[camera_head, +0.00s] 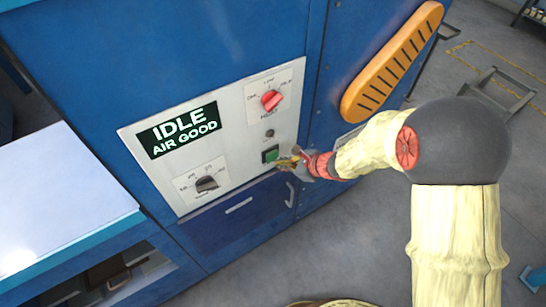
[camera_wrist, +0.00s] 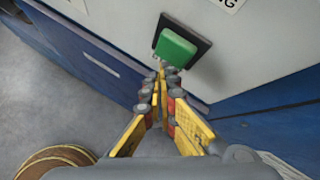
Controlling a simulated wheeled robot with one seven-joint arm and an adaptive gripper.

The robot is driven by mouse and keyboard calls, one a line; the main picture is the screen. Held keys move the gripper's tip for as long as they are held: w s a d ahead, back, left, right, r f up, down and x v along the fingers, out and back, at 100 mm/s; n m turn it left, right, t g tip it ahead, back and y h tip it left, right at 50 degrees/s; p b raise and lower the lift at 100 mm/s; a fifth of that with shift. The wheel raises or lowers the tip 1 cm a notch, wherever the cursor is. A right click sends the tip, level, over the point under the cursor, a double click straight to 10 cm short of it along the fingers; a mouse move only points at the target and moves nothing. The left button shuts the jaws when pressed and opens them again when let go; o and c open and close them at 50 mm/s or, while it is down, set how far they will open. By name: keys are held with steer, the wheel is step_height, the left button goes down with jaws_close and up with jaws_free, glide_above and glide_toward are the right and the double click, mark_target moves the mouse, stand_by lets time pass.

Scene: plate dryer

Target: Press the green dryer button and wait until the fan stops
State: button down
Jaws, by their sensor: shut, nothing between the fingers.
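The green button (camera_head: 270,154) sits in a dark square mount on the white control panel (camera_head: 236,170) of the blue dryer. In the wrist view the green button (camera_wrist: 175,48) stands just beyond my fingertips. My gripper (camera_head: 281,161) is shut and empty, its tips close to the lower edge of the button. In the wrist view my gripper (camera_wrist: 161,72) points up at the panel just below the button; I cannot tell whether it touches. The display (camera_head: 179,130) reads "IDLE" and "AIR GOOD". No fan is visible.
A red knob (camera_head: 271,100) is above the button and a black knob (camera_head: 207,184) is lower left. A blue drawer (camera_head: 240,207) with a handle lies below the panel. An orange slotted vent (camera_head: 392,62) is at right. A white-topped table (camera_head: 60,205) stands at left.

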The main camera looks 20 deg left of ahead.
steer(key=shift+w+a, duration=0.1)
steer(key=shift+a, duration=0.05)
stand_by(0.8)
steer(key=shift+w+a, duration=0.15)
steer(key=shift+w+a, duration=0.35)
steer(key=shift+a, duration=0.05)
stand_by(1.1)
steer(key=shift+s+d+b, duration=0.1)
steer(key=shift+d+b, duration=0.05)
steer(key=shift+b, duration=0.2)
steer(key=shift+s+d, duration=0.5)
steer(key=shift+d, duration=0.05)
steer(key=s+d+b, duration=0.1)
steer(key=s+d, duration=0.2)
steer(key=shift+s+d+b, duration=0.15)
steer(key=shift+d+b, duration=0.25)
steer(key=shift+r, duration=0.1)
stand_by(0.7)
